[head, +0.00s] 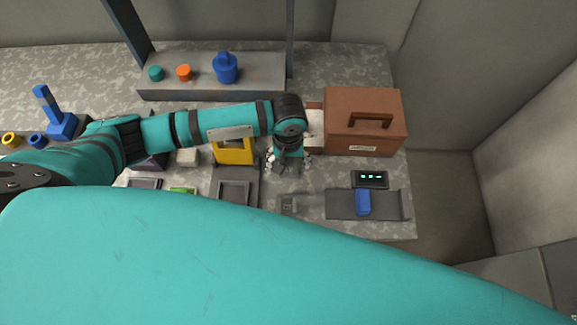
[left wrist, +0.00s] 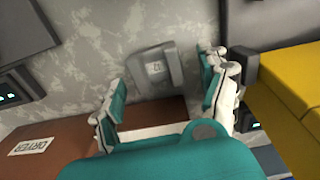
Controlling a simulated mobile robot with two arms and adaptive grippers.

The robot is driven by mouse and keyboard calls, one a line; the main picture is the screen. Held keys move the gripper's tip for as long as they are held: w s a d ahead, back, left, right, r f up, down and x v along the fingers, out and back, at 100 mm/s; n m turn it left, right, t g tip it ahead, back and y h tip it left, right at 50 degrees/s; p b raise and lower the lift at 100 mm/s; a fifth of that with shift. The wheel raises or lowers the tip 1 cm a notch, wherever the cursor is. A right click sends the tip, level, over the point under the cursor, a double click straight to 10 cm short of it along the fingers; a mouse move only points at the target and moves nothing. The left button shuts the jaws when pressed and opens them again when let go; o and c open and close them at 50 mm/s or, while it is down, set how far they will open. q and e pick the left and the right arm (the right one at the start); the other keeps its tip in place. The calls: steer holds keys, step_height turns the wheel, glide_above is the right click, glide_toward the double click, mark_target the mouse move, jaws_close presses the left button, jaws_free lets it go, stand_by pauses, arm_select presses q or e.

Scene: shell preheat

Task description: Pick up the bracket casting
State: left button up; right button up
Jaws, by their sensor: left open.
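The bracket casting (head: 288,203) looks like a small grey block with a square mark on it. It lies on the mottled grey bench. In the left wrist view the casting (left wrist: 155,65) shows just beyond and between my fingertips. My left gripper (head: 287,168) is above the bench, a little behind the casting in the head view. In the left wrist view its two teal-padded fingers (left wrist: 163,88) are spread apart with nothing held. Contact with the casting does not show. My right gripper is not in view.
A brown dryer box (head: 365,118) stands right of the gripper, and a yellow fixture (head: 236,151) stands left. A dark tray (head: 233,190) lies left of the casting. A dark plate (head: 340,205) with a blue block (head: 363,203) lies right. Bare bench surrounds the casting.

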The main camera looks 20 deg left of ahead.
arm_select(q)
steer(key=c, duration=1.3)
steer(key=shift+r, duration=0.15)
